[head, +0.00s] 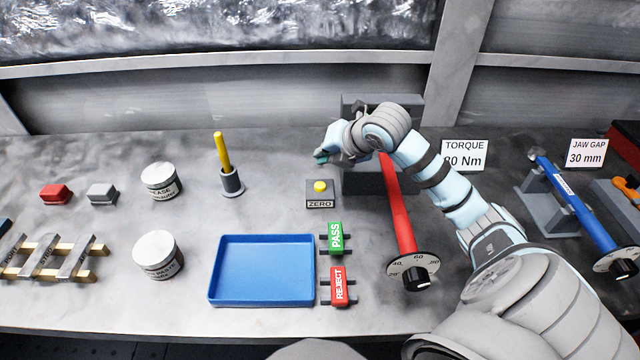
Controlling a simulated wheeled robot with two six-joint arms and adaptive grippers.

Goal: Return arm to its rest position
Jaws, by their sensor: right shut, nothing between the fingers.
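My right arm comes in from the lower right and bends over the bench. Its gripper (322,156) is shut and empty, just above and behind the yellow ZERO button (320,186) on its grey box. A gap seems to lie between the gripper and the button. The forearm passes over the red torque tool (397,205), which leans on a grey stand (375,178) and has a dial at its near end. My left gripper is not in the head view.
A blue tray (262,298), a green PASS block (335,237) and a red REJECT block (339,284) lie in front. Two white jars, a yellow marker (222,152) in a holder and small blocks stand left. A blue tool (575,203) rests on a stand at right.

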